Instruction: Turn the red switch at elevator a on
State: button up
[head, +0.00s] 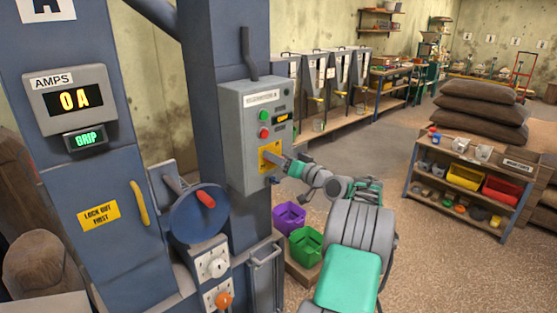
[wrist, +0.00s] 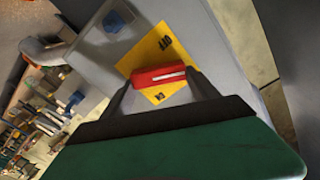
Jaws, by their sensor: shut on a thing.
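The red switch (wrist: 158,75) has a white line along its handle and sits on a yellow plate (wrist: 150,48) with small black lettering. My gripper (wrist: 159,86) is shut on it, with one finger at each end of the handle. In the wrist view, the handle lies nearly level across the picture. In the head view, my gripper (head: 281,159) reaches the yellow plate (head: 269,154) low on the grey control box (head: 233,140) and hides most of the switch. The lettering is too small to read surely.
The box carries a green button (head: 263,115), a red button (head: 263,133) and an amber display. The amps meter (head: 68,101) reads 0A. Purple (head: 289,216) and green (head: 305,246) buckets stand below.

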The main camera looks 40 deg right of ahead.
jog(key=m+p, duration=0.1)
jog(key=m, duration=0.3)
jog(key=m+p, duration=0.2)
jog(key=m, duration=0.2)
jog(key=f+m+p, duration=0.1)
jog(key=m, duration=0.3)
jog(key=shift+d+m, duration=0.3)
dwell(0.4)
jog(key=o, duration=1.4)
jog(key=shift+c, duration=0.2)
jog(key=s+b, duration=0.1)
jog(key=s, duration=0.6)
jog(key=shift+s+b, duration=0.35)
jog(key=shift+s, duration=0.05)
jog(key=shift+d, duration=0.15)
